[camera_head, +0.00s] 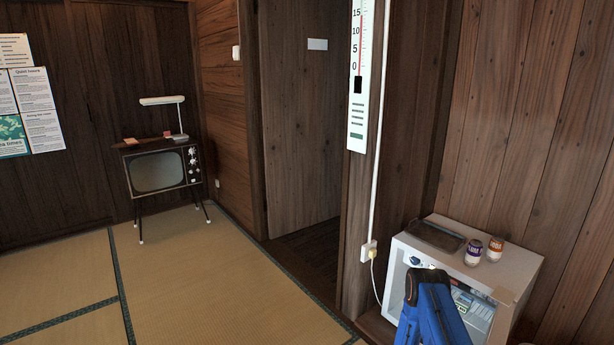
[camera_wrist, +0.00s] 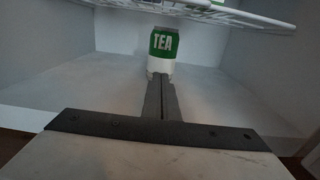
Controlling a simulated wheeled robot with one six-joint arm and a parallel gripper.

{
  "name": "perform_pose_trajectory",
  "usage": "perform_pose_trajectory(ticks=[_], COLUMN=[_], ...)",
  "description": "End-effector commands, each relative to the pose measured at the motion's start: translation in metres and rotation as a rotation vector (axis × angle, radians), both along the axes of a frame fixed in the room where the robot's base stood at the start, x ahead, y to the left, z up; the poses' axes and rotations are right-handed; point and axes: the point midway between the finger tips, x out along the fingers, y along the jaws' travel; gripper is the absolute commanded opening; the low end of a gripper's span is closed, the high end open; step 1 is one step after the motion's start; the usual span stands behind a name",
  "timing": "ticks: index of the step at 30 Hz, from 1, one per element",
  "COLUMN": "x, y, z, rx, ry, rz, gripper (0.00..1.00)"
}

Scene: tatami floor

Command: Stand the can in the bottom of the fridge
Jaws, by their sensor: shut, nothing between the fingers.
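A green and white can marked TEA (camera_wrist: 162,50) stands upright on the fridge floor (camera_wrist: 225,100) in the wrist view, towards the back wall. My gripper (camera_wrist: 159,80) is shut and empty, its fingertips just in front of the can's lower part. I cannot tell whether they touch it. In the head view the small white fridge (camera_head: 520,265) stands open at the lower right. My blue arm reaches into it and hides part of the inside. The tea can and my gripper cannot be made out there.
A white wire shelf (camera_wrist: 240,14) hangs above the can. On the fridge top are a dark tray (camera_head: 436,236), a purple can (camera_head: 473,253) and an orange can (camera_head: 495,249). The fridge floor is clear on both sides of the tea can.

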Motion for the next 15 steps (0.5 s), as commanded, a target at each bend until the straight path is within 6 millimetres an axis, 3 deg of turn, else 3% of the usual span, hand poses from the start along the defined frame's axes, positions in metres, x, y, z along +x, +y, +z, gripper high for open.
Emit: perform_pose_trajectory(ticks=[15], x=[-0.017], y=[0.023], z=[0.0], rx=[0.0], ry=[0.001], rz=[0.002], gripper=[0.0])
